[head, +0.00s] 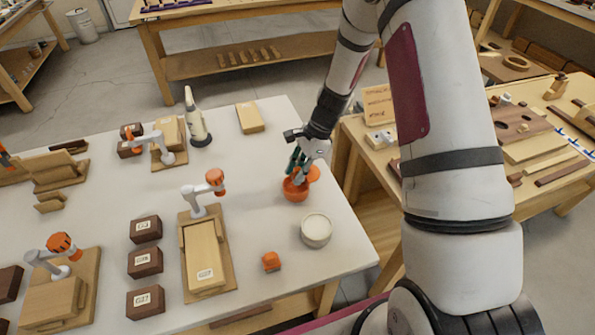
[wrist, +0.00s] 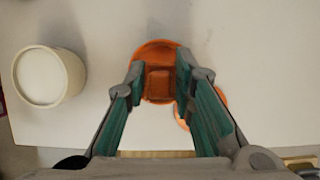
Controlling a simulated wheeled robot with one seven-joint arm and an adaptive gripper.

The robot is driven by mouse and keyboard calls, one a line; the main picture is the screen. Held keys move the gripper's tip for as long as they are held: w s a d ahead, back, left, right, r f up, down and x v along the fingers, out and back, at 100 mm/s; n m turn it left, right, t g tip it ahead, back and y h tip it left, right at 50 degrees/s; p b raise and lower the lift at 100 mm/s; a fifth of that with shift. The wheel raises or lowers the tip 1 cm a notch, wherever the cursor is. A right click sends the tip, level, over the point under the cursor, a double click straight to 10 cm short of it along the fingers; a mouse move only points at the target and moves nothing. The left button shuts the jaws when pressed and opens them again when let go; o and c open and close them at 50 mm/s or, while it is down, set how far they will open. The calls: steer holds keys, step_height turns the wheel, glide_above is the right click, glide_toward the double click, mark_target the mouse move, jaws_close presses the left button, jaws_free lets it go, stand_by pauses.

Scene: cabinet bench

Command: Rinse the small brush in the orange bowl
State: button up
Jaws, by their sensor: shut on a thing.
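The orange bowl (head: 295,194) stands near the right edge of the white table. In the wrist view its rim (wrist: 150,47) shows beyond my fingertips. My gripper (head: 298,178) points down at the bowl, with its fingertips at or just inside the rim. Between the fingers in the wrist view is a brownish-orange block (wrist: 159,86), which I take for the small brush; my gripper is shut on it. Its lower end and any bristles are hidden, and I cannot tell whether it touches the bowl's bottom.
A second round orange piece (head: 314,173) sits right beside the bowl. A pale round tub (head: 316,231) and a small orange object (head: 271,261) stand nearer. A wooden fixture (head: 205,255) is to the left, a bottle (head: 197,120) farther back. Bare tabletop lies left of the bowl.

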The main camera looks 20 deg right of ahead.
steer(key=shift+r, duration=0.1)
steer(key=shift+r+p, duration=0.65)
steer(key=shift+r, duration=1.3)
steer(key=shift+f, duration=0.1)
